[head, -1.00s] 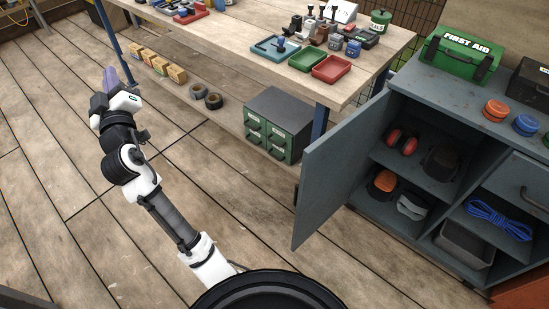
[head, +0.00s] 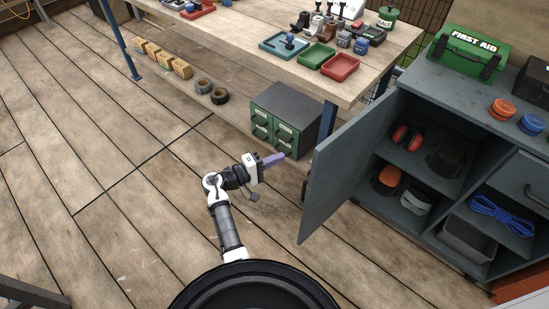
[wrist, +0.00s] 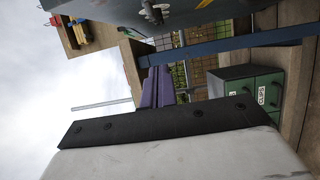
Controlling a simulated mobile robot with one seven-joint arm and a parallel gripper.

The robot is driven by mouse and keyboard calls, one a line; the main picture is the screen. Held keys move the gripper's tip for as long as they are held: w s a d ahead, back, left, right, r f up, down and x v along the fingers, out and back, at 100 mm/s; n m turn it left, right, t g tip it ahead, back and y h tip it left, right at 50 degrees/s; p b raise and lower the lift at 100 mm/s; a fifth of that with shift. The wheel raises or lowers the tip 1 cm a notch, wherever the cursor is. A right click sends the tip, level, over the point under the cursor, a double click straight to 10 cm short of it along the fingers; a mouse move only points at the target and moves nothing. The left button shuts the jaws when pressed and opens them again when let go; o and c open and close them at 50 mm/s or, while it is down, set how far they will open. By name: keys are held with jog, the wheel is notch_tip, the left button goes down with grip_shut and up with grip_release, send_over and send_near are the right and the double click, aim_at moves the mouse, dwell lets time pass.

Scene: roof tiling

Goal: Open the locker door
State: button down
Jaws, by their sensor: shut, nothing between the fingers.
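The grey locker (head: 400,215) stands at the right in the head view. Its door (head: 349,168) hangs open toward the left, so the shelves inside show. The door's dark handle (head: 305,190) is on its outer face, near the free edge. My gripper (head: 277,158) has purple fingers, is shut and empty, and is a little left of the door, apart from it. In the wrist view the purple fingers (wrist: 158,88) point up toward a grey panel (wrist: 200,14) with a handle at the top, which looks like the door.
A wooden workbench (head: 260,30) with trays stands at the back, its blue leg close behind the door. A green drawer cabinet (head: 285,118) sits under it, near my gripper. Inside the locker are red earmuffs (head: 400,134) and a blue rope (head: 500,214). The floor at left is clear.

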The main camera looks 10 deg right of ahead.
jog(key=s+d+p, duration=0.1)
jog(key=d+p, duration=0.2)
jog(key=d, duration=0.5)
jog(key=shift+s+d+p, duration=0.15)
jog(key=shift+d+p, duration=0.15)
jog(key=shift+p, duration=0.1)
jog(key=shift+s+d, duration=0.1)
